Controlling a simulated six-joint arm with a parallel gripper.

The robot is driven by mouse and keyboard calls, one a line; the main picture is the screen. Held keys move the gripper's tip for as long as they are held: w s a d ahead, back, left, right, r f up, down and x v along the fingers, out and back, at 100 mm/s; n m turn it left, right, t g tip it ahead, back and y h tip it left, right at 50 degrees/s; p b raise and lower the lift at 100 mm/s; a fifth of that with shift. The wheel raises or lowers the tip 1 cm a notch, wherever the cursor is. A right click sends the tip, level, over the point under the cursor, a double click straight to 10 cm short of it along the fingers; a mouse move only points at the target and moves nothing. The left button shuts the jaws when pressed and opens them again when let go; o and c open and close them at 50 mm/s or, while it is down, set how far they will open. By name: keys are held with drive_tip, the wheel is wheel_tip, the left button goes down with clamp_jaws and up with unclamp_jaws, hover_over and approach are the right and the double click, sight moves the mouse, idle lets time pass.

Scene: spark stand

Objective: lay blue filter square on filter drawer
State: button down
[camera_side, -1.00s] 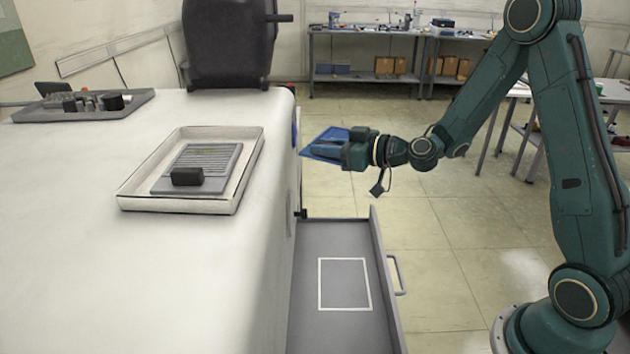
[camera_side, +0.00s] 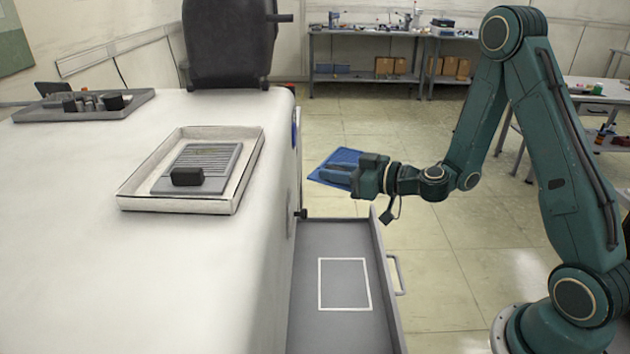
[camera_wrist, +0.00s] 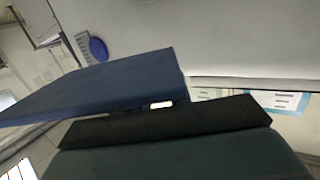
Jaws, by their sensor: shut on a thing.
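The blue filter square (camera_side: 334,165) is a flat blue panel held by its edge in my gripper (camera_side: 352,174), clear of any surface. In the side view it is above and behind the open filter drawer (camera_side: 337,236). The drawer is grey, with a white rectangle outline (camera_side: 344,284) on its empty floor. In the wrist view the filter square (camera_wrist: 110,85) spreads out from a dark finger of my gripper (camera_wrist: 160,120); the finger covers its near edge.
The white machine body (camera_side: 90,230) stands left of the drawer. On its top are a cream tray (camera_side: 132,203) with a grey slotted plate and black block, and a grey tray (camera_side: 40,113) of parts. The drawer handle (camera_side: 397,275) juts out right.

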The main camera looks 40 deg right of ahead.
drive_tip(key=shift+w+r, duration=0.1)
drive_tip(key=shift+w, duration=0.05)
drive_tip(key=shift+w+d+r, duration=0.1)
drive_tip(key=shift+w+r, duration=0.1)
drive_tip(key=shift+w, duration=0.25)
drive_tip(key=w+d+r+n+y, duration=0.2)
drive_tip(key=w+d+r, duration=0.2)
drive_tip(key=w+r, duration=0.9)
wheel_tip(320, 180, up, 15)
drive_tip(key=n+g+y, duration=0.4)
drive_tip(key=y, duration=0.1)
hover_over(245, 120)
drive_tip(key=shift+f, duration=0.15)
idle(0.5)
wheel_tip(245, 120, down, 19)
drive_tip(key=shift+f, duration=0.15)
idle(1.0)
